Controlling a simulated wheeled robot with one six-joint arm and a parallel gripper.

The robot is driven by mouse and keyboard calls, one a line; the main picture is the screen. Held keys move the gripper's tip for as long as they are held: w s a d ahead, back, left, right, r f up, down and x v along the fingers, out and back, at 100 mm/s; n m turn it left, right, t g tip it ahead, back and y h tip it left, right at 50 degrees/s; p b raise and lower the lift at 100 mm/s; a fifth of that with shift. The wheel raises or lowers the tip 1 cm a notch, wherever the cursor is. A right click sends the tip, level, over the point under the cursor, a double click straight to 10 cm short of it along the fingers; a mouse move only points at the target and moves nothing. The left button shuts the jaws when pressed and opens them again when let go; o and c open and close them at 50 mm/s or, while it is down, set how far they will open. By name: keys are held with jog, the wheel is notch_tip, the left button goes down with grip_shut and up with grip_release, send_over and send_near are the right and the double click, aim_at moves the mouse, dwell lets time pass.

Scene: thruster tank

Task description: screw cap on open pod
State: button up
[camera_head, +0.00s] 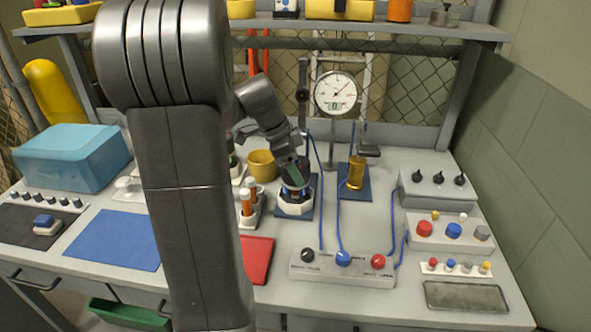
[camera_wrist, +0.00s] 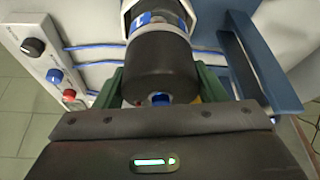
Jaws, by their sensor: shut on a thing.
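My gripper (camera_wrist: 162,80) has its green fingers on both sides of a dark cylinder (camera_wrist: 160,62), which looks like the cap on the pod. In the head view my gripper (camera_head: 293,170) points down at the pod (camera_head: 291,191), which stands in a white many-sided holder (camera_head: 296,209) on a blue base. The wrist view shows a blue and white band (camera_wrist: 146,20) beyond the dark part, and a small blue piece (camera_wrist: 160,98) at the near end. The fingers hide part of the join, so I cannot tell how far the cap is seated.
A dial gauge (camera_head: 336,93) stands behind. A brass cylinder (camera_head: 356,172) on another blue stand is to the right. A knob box (camera_head: 342,266) with blue hoses lies in front. Orange-topped tubes (camera_head: 247,203) and a yellow cup (camera_head: 262,165) are close on the left.

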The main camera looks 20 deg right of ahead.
jog(key=m+g, duration=0.1)
jog(key=m, duration=0.1)
jog(key=m+g+y, duration=0.1)
jog(key=m, duration=0.2)
jog(key=shift+p, duration=0.4)
jog(key=o, duration=1)
